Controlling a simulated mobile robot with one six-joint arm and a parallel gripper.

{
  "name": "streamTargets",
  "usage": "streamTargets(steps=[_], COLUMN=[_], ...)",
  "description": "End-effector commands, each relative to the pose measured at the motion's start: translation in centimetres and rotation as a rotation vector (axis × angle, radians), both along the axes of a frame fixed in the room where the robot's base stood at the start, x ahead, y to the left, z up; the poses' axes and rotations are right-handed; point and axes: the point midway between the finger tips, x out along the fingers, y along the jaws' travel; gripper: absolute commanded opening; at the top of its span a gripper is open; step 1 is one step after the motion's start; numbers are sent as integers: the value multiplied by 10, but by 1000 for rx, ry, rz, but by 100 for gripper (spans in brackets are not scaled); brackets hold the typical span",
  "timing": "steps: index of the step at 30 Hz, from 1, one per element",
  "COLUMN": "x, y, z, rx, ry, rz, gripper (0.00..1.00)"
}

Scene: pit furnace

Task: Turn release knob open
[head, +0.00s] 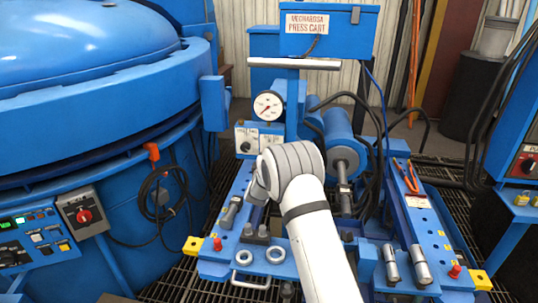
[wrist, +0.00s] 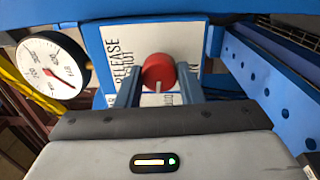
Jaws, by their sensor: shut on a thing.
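The red release knob (wrist: 156,70) sits on a white label plate (wrist: 118,45) in the wrist view. The plate reads RELEASE and SHUT on the left; lettering to the right and below is partly covered. A white pointer mark on the knob faces the bottom of the picture. My gripper (wrist: 159,80) has one finger on each side of the knob and is shut on it. In the head view my white arm reaches to the press cart (head: 330,32), and its wrist hides the fingers and the red knob.
A pressure gauge (head: 268,106) stands above the cart's control panel; it also shows in the wrist view (wrist: 55,66). A blue cylinder (head: 342,145) and black hoses (head: 375,125) are right of my wrist. The large blue furnace (head: 90,95) fills the left.

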Motion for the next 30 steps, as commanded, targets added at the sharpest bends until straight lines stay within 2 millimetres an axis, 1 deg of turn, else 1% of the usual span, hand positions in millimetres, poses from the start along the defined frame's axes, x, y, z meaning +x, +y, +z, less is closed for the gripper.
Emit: streamTargets(steps=[3, 9, 23, 24, 30], x=[0, 0, 0, 0, 0], y=[0, 1, 1, 1, 1], z=[0, -1, -1, -1, -1], rx=[-49, -94, -107, -107, -106], ry=[14, 26, 30, 30, 29], rz=[1, 1, 2, 2, 1], gripper=[11, 11, 11, 35, 51])
